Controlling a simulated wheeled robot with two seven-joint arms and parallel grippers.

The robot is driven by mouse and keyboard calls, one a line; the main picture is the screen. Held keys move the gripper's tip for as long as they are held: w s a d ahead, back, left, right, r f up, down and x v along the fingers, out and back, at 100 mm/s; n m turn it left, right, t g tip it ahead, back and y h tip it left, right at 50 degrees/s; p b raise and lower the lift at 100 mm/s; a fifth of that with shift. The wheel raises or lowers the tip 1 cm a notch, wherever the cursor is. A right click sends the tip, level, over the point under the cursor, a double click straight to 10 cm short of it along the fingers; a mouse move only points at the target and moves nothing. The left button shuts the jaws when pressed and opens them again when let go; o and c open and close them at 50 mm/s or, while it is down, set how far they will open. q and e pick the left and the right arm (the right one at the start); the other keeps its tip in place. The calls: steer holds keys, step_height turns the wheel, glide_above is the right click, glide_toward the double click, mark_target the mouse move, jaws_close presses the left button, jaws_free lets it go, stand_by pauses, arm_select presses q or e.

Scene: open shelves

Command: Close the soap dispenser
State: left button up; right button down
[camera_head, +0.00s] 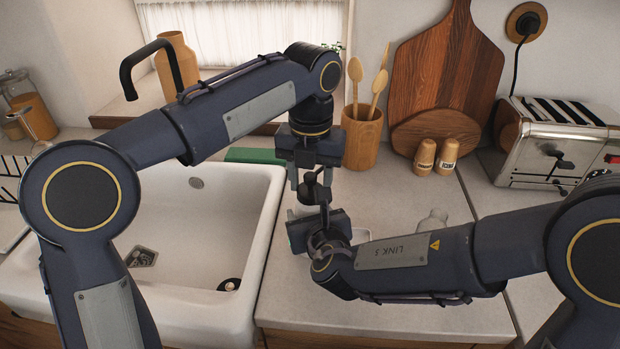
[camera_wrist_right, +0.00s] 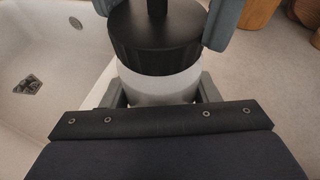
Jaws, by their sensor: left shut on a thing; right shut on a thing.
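The soap dispenser stands on the counter just right of the sink. Its black pump top (camera_head: 312,186) is between the fingers of my left gripper (camera_head: 311,177), which is shut on it from above. Its white body (camera_wrist_right: 160,86) is between the fingers of my right gripper (camera_wrist_right: 161,92), shut on it from the side. In the right wrist view the wide black collar (camera_wrist_right: 155,42) sits directly over the white body, with no clear gap; I cannot tell how tightly it is seated. In the head view my grippers hide most of the dispenser.
The white sink (camera_head: 190,230) is left of the dispenser. A wooden utensil cup (camera_head: 361,138) stands behind, with two shakers (camera_head: 435,157) and a toaster (camera_head: 555,145) to the right. A small pale object (camera_head: 433,221) stands behind my right forearm.

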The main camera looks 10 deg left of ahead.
arm_select(q)
steer(key=m, duration=0.4)
steer(key=shift+d+f+m, duration=0.1)
steer(key=shift+f+m, duration=0.15)
steer(key=shift+m, duration=0.05)
steer(key=shift+r+m, duration=0.25)
steer(key=shift+m, duration=0.75)
steer(key=o, duration=1)
step_height(320, 180, up, 4)
steer(key=shift+f, duration=0.15)
steer(key=shift+r, duration=0.4)
steer(key=shift+o, duration=0.3)
